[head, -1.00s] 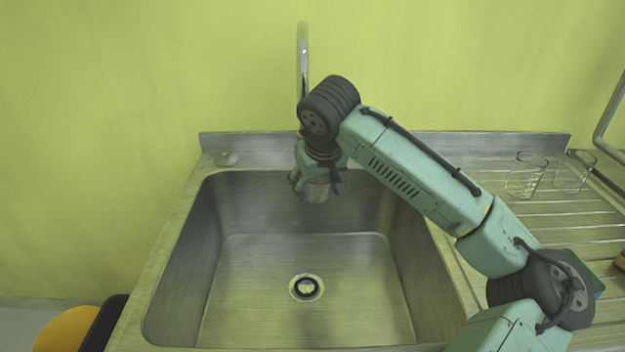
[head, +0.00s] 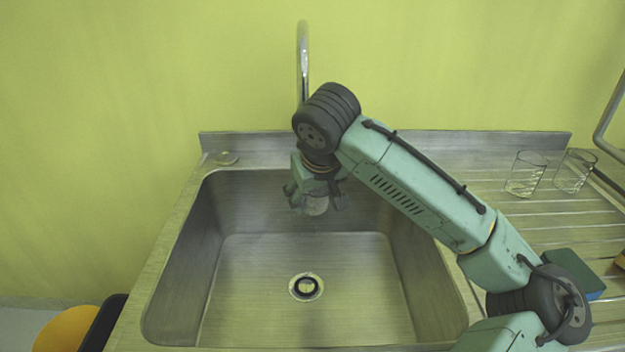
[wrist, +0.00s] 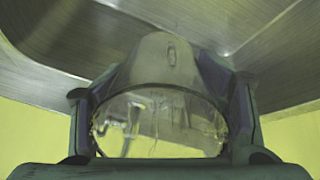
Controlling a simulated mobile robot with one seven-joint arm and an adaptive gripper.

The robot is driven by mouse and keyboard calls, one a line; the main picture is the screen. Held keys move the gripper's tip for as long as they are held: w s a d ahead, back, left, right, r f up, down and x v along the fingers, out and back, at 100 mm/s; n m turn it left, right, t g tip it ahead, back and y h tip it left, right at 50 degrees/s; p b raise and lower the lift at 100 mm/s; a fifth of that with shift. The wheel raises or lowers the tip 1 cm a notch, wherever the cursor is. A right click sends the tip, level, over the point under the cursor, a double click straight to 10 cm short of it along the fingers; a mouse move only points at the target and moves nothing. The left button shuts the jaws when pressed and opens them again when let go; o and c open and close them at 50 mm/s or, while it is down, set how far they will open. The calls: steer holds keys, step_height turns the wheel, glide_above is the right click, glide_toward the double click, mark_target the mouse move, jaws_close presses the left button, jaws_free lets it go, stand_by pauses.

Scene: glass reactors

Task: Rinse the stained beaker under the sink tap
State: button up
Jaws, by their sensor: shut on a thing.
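My gripper (head: 316,203) is shut on a glass beaker (head: 316,207) over the back part of the sink basin (head: 260,265). In the wrist view the beaker (wrist: 160,125) sits between the two fingers, its round rim facing the camera, with streaks or drops on the glass. I cannot tell from these frames how much stain it bears. The chrome tap (head: 304,60) rises behind my arm at the back edge; its outlet is hidden by the arm, and no water stream is clearly seen.
Two clear beakers, a left one (head: 525,174) and a right one (head: 574,171), stand on the ribbed drainboard (head: 560,215). A blue-green block (head: 574,270) lies near my elbow. A metal pipe (head: 610,115) is at far right. The basin's front, around the drain (head: 306,287), is clear.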

mark_target(319, 204)
steer(key=shift+s+d, duration=0.15)
steer(key=shift+s, duration=0.9)
steer(key=shift+s+d, duration=0.1)
steer(key=shift+s, duration=0.95)
steer(key=s+r+p, duration=0.2)
steer(key=s, duration=0.1)
steer(key=s+r+p, duration=0.1)
steer(key=s+r, duration=0.1)
steer(key=shift+d, duration=0.25)
stand_by(0.5)
